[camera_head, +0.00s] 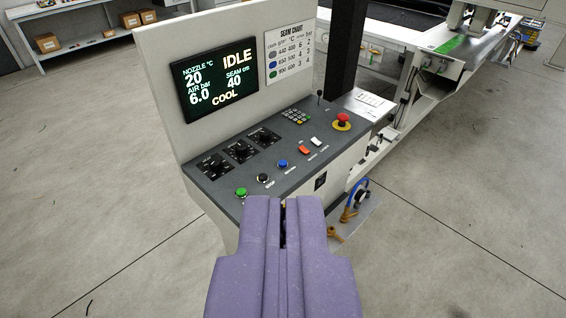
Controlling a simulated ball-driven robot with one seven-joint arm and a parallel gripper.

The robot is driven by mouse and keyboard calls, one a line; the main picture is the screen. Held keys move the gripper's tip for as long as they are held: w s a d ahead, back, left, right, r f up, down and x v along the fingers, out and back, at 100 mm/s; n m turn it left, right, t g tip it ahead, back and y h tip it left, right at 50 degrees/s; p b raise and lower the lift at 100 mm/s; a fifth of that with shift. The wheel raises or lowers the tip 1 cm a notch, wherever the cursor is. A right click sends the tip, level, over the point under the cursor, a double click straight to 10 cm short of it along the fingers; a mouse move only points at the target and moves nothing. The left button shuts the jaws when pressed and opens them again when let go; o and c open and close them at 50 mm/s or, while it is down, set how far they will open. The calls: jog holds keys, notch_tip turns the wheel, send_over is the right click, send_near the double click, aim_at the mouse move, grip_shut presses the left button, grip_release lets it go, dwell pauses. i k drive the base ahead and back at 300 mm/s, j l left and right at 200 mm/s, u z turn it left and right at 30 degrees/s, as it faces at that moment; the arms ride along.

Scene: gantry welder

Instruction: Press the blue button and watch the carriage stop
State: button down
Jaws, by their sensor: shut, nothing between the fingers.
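The blue button (283,164) sits on the sloped dark panel of the control console (208,183), between a black button (262,178) and a red rocker switch (304,150). The screen (215,80) reads IDLE and COOL, with nozzle 20, air 6.0 and seam 40. My gripper (290,202) is shut and empty, in front of and below the panel's near edge, apart from the blue button. The welder's gantry bed (440,55) shows at upper right. I cannot tell which part of it is the carriage.
A green button (241,192), dial knobs (239,150), a keypad (296,116), a white switch (316,141) and a red mushroom button (343,120) share the panel. A blue clamp-like item (350,205) is right of the console. Shelves with boxes (47,43) stand far left. Floor is clear at left.

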aim_at(282, 163)
jog(key=i+l+u, duration=0.1)
jog(key=i, duration=0.45)
jog(key=i+l+u, duration=0.1)
jog(key=i+l, duration=0.2)
jog(key=i, duration=0.2)
jog(key=i+l+u, duration=0.1)
jog(key=i+l, duration=0.15)
jog(key=i, duration=0.25)
